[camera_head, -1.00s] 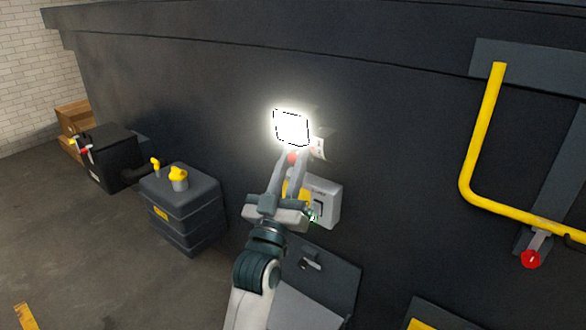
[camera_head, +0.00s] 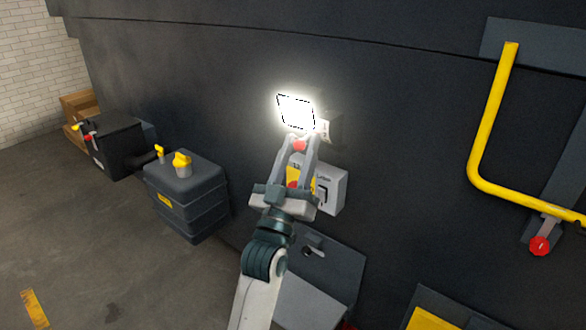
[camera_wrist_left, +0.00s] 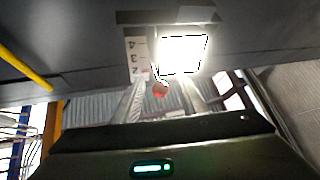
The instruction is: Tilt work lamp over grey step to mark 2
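The work lamp (camera_head: 296,111) glows white on the dark chassis wall. A red knob (camera_head: 299,145) sits just under its lit face. In the left wrist view the lamp (camera_wrist_left: 181,53) is beside a pale scale plate (camera_wrist_left: 137,57) with digits 4, 3 and 2 from top down; the glare makes the lamp's exact setting unclear. My left gripper (camera_head: 304,146) reaches up below the lamp. Its two fingers stand apart, one on each side of the red knob (camera_wrist_left: 160,90); contact is not clear. The grey step (camera_head: 300,302) is below, partly behind my arm. My right gripper is out of view.
A grey switch box (camera_head: 329,187) with a yellow part is just behind my left gripper. A yellow handrail (camera_head: 490,115) is at right, with a red knob (camera_head: 540,246) below it. A dark tank (camera_head: 186,198) and a black box (camera_head: 114,145) stand at left. Floor at lower left is mostly clear.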

